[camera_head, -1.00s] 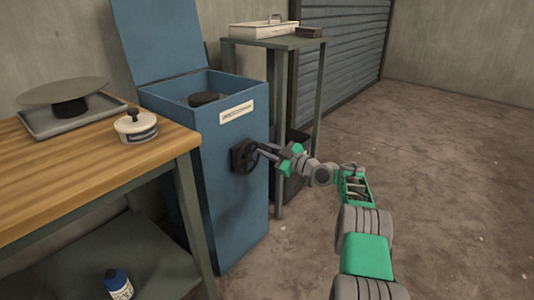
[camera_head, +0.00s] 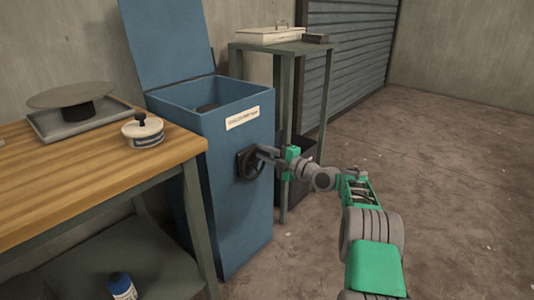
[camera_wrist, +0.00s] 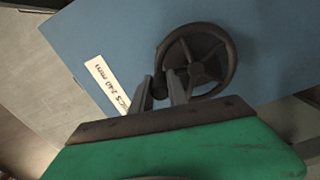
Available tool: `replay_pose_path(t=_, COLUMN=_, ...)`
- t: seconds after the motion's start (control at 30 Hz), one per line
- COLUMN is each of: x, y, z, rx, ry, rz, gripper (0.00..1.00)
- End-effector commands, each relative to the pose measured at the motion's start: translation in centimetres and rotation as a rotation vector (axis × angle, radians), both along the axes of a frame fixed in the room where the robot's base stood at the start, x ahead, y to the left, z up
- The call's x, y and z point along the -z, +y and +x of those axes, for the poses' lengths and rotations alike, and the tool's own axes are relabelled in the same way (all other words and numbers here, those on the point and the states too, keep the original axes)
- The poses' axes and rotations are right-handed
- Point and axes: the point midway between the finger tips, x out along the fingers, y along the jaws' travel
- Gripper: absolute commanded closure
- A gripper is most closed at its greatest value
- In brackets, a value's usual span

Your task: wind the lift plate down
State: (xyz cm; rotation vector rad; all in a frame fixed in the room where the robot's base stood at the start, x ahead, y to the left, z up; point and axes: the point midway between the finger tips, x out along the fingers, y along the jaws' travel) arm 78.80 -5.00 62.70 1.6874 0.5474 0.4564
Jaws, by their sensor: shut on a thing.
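The blue cabinet (camera_head: 228,200) stands beside the bench with its lid up. A dark handwheel (camera_head: 247,164) sits on its front face; it also shows in the wrist view (camera_wrist: 208,55) with its spokes and rim. My gripper (camera_head: 265,157) is at the wheel, and in the wrist view my gripper (camera_wrist: 162,84) has its two fingers shut on the wheel's crank knob (camera_wrist: 160,86). The lift plate (camera_head: 208,107) is a dark round shape inside the open cabinet top, mostly hidden by the cabinet's front wall.
A wooden bench (camera_head: 60,187) on the left holds a tray with a round disc (camera_head: 72,96) and a lidded pot (camera_head: 143,131). A blue bottle (camera_head: 122,286) is on its lower shelf. A tall stand (camera_head: 285,48) is behind the cabinet. The floor at right is clear.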

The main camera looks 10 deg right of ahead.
Motion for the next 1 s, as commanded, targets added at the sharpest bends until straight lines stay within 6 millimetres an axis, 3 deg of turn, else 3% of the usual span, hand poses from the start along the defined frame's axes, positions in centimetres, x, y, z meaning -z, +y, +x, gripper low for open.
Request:
replay_pose_path(t=0.73, x=-0.27, y=0.71, z=-0.36, rx=-0.006, ry=-0.061, rz=-0.079, gripper=1.00)
replay_pose_path(t=0.77, x=-0.27, y=0.71, z=-0.36, rx=-0.006, ry=-0.061, rz=-0.079, gripper=0.79)
replay_pose_path(t=1.0, x=-0.15, y=0.42, z=-0.36, rx=-0.001, ry=-0.058, rz=-0.079, gripper=0.59)
